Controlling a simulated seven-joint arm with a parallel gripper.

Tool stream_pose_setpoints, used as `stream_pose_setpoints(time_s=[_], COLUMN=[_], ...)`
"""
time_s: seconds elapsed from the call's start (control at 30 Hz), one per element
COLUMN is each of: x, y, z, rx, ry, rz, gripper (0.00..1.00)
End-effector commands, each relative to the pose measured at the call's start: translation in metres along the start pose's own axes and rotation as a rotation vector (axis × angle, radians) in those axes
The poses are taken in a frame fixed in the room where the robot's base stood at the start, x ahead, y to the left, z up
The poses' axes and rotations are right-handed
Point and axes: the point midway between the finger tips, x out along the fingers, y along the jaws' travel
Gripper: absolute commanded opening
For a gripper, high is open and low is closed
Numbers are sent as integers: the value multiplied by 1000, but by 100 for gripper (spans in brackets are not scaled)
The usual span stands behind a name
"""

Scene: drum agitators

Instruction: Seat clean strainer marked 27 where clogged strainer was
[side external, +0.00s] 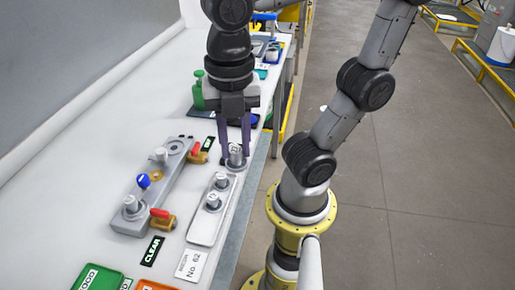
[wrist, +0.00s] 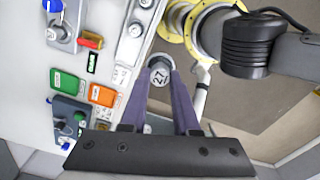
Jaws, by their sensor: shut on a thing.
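The strainer marked 27 (wrist: 158,77) is a grey cylinder with its number on top. My gripper (wrist: 160,70) is shut on it, one purple finger on each side. In the side view my gripper (side external: 234,140) points down, with the held strainer (side external: 236,155) at the far end of the pale tray (side external: 204,229). I cannot tell whether it touches the tray. The grey block (side external: 157,200) stands left of the tray. It has a round ring-shaped spot (side external: 175,147) at its far end, with no strainer on it. The clogged strainer cannot be told apart.
Two more strainers stand on the tray, one here (side external: 213,201). A CLEAR label (side external: 152,251), a green tray (side external: 97,277) and an orange tray (wrist: 102,95) lie nearer.

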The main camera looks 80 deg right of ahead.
Motion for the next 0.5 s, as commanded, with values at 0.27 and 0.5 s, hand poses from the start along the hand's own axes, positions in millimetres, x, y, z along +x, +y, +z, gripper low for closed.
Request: stream_pose_setpoints(time_s=[0.27,0.5], x=[-10,12], y=[98,162], z=[37,116], rx=[146,342], ry=[-1,0], rz=[-5,-5], gripper=[0,0])
